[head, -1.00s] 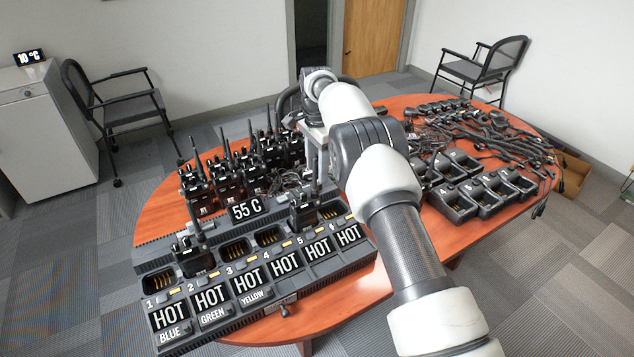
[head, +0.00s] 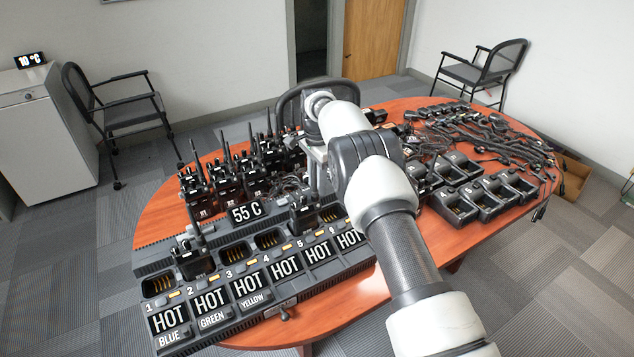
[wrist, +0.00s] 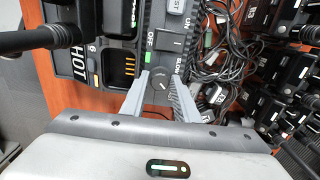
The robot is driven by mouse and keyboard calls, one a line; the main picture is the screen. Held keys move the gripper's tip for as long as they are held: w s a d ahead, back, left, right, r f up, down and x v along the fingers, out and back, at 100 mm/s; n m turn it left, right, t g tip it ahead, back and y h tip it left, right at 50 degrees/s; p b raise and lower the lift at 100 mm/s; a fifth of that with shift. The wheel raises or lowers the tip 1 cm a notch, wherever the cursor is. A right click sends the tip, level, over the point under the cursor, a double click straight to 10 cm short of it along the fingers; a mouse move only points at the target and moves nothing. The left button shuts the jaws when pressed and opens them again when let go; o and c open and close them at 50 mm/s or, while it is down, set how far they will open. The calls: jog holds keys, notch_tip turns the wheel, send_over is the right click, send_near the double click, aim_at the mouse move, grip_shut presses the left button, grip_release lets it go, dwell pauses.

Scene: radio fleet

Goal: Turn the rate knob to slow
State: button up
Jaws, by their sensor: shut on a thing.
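The rate knob (wrist: 160,83) is a small round grey dial with a pale pointer line, in the middle of the wrist view. My gripper (wrist: 160,86) is shut on it, one finger on each side. The pointer line is slanted; which end marks the setting is too small to tell. The word SLOW (wrist: 151,58) is printed beside the knob on the dark charger panel.
An OFF switch (wrist: 171,41) is close to the knob. A charging bay (wrist: 118,66) lies to its left, and tangled black cables (wrist: 215,75) to its right. Upright radios (head: 228,182) stand behind the bank. Empty chargers (head: 480,197) fill the table's right side.

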jog(key=shift+n, duration=0.3)
jog(key=n, duration=1.3)
jog(key=shift+n, duration=2.1)
jog(key=o, duration=1.1)
jog(key=shift+c, duration=0.2)
jog(key=shift+r, duration=0.1)
notch_tip(320, 180, up, 17)
jog(key=p, duration=0.4)
jog(key=shift+r, duration=0.15)
